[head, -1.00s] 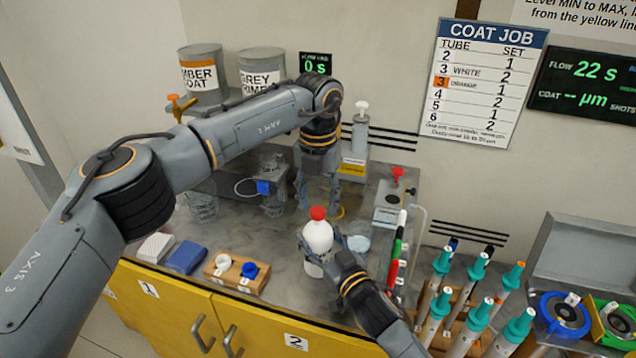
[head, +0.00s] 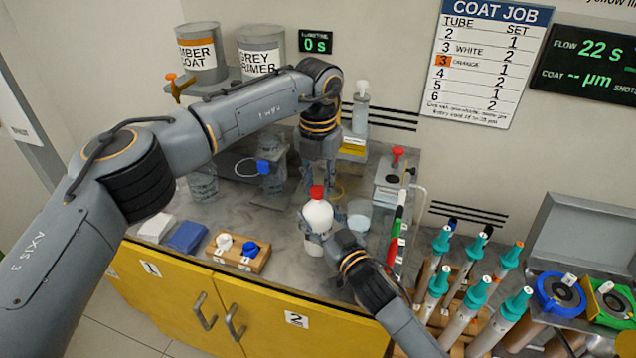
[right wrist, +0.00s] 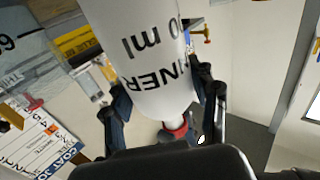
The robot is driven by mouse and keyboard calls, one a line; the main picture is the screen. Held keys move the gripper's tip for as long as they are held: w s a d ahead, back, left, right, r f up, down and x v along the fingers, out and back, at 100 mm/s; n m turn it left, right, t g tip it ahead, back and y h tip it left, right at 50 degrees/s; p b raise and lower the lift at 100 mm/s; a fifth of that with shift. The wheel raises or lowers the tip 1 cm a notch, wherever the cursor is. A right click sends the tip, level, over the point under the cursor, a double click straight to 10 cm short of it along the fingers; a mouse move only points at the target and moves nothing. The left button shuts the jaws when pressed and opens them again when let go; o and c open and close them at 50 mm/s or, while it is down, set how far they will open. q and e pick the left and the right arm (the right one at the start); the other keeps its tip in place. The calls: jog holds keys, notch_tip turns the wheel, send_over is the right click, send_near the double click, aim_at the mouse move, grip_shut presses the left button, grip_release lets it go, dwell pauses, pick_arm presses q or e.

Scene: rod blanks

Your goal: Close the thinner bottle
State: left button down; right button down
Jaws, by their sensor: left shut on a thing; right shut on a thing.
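The thinner bottle (head: 318,217) is white and upright in the head view, over the front middle of the worktop. Its printed label shows upside down in the right wrist view (right wrist: 150,60). A red cap (head: 317,192) is at the top of its neck; it also shows in the right wrist view (right wrist: 176,131). My right gripper (head: 320,232) is shut around the bottle's body from the front right. My left gripper (head: 319,186) reaches down from above and is shut on the red cap. I cannot tell how far the cap is seated, or whether the bottle touches the worktop.
A clear cup (head: 359,214) stands just right of the bottle. A wooden block (head: 240,255) with white and blue caps lies front left. Pens (head: 397,235) and several teal-topped tubes (head: 440,240) stand right. Tins (head: 262,52) stand on the back shelf.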

pick_arm(q)
jog(key=m, duration=0.3)
jog(key=shift+m, duration=0.4)
jog(key=c, duration=1)
grip_release()
jog(key=shift+o, duration=0.2)
jog(key=shift+r, duration=0.1)
notch_tip(320, 180, up, 12)
pick_arm(e)
jog(key=shift+c, duration=1.5)
grip_release()
